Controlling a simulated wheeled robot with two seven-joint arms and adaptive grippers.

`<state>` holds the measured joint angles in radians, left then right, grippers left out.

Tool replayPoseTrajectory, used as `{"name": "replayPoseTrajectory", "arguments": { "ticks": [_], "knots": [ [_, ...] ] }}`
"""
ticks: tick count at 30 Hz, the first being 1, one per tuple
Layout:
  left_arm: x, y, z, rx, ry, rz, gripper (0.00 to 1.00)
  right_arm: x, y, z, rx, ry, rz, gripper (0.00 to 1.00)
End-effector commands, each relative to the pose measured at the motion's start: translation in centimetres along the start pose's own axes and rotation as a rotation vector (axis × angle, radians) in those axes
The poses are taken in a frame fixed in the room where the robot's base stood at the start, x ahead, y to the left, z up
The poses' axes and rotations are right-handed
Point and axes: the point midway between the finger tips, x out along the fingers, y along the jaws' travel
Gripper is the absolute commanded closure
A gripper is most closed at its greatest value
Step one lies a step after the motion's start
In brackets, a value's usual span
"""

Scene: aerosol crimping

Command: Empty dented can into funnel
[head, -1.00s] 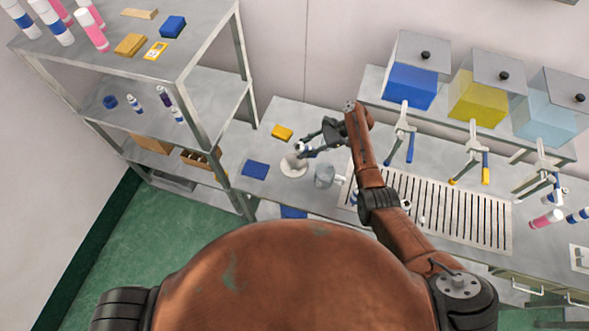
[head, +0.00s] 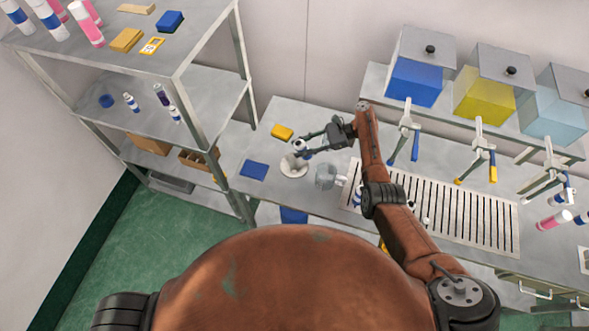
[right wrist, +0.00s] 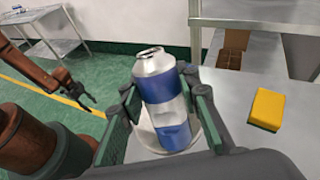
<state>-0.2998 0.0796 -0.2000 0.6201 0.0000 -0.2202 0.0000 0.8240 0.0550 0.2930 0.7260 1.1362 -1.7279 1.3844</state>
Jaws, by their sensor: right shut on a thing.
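The dented can (head: 299,147) is silver with blue bands. My right gripper (head: 303,146) is shut on it, just above the white funnel (head: 293,168) on the bench. In the right wrist view the can (right wrist: 162,100) stands between the fingers with its silver top up, leaning slightly in the picture. The funnel's pale rim (right wrist: 143,143) shows behind and below it, partly hidden. I cannot tell whether they touch. My left gripper (right wrist: 84,99) is small at the left of the right wrist view, well away from the can; its opening is unclear.
A grey jug (head: 326,176) stands right of the funnel, beside a slotted drain grate (head: 440,205). A yellow sponge (head: 282,132) and a blue cloth or pad (head: 254,170) lie near the funnel. A shelf rack (head: 205,90) stands left; tanks (head: 416,82) stand behind the grate.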

Motion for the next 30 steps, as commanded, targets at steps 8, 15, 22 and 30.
{"name": "replayPoseTrajectory", "arguments": {
  "ticks": [8, 15, 22, 30],
  "knots": [
    [1.3, 0.0, 0.1, 0.000, 0.000, 0.000, 0.60, 0.3, 0.0, -0.3, 0.012, -0.050, -0.002, 0.98],
    [3.7, 0.1, 0.4, 0.000, -0.001, 0.000, 0.60, 0.7, 0.1, -0.2, 0.035, -0.174, -0.002, 0.98],
    [5.4, 0.2, 0.7, 0.000, -0.002, 0.000, 0.60, 1.1, 0.2, 0.1, 0.055, -0.273, -0.001, 0.98],
    [5.5, 0.2, 0.7, 0.000, -0.002, 0.000, 0.60, 1.0, 0.2, 0.6, 0.057, -0.294, -0.001, 0.98]
  ]
}}
